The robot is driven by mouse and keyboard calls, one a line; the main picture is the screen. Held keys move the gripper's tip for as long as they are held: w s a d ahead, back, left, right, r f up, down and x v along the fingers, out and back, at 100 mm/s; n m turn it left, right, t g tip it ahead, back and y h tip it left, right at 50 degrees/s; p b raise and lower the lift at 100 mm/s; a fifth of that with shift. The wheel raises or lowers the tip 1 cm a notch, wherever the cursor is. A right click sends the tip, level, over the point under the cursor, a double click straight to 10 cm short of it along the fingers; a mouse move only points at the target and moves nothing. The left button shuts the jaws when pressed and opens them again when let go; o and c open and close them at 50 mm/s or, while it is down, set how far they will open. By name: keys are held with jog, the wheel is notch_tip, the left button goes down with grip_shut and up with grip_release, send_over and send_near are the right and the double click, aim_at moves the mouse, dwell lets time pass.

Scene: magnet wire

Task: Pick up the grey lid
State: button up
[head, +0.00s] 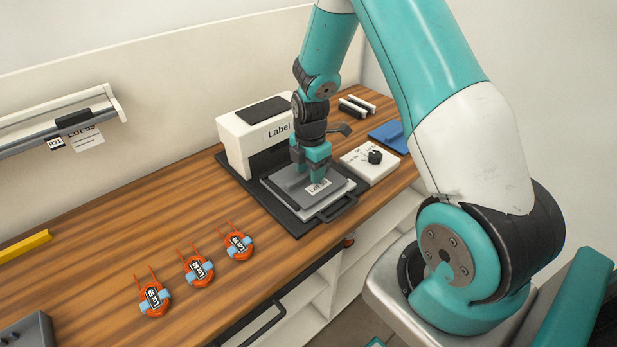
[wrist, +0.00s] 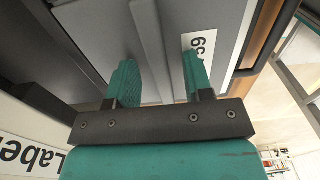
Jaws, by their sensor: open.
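The grey lid (head: 293,184) is a flat plate with a white lot label, lying on the black and white base in front of the white label machine. In the wrist view the lid (wrist: 90,35) fills much of the picture, and a raised grey rib (wrist: 148,45) runs across it. My gripper (head: 317,174) is low over the lid, pointing down. In the wrist view its teal fingers (wrist: 160,75) are apart, one on each side of the rib, with gaps showing. Whether the fingertips touch the plate cannot be told.
The white label machine (head: 240,143) stands close behind the lid. A white box with a black knob (head: 362,163) is to the right, with a blue object (head: 389,136) beyond. Several orange coils, including one (head: 239,245), lie left on the wooden bench (head: 100,235).

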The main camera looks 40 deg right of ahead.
jog(key=shift+f, duration=0.2)
grip_shut()
jog(key=shift+r, duration=0.2)
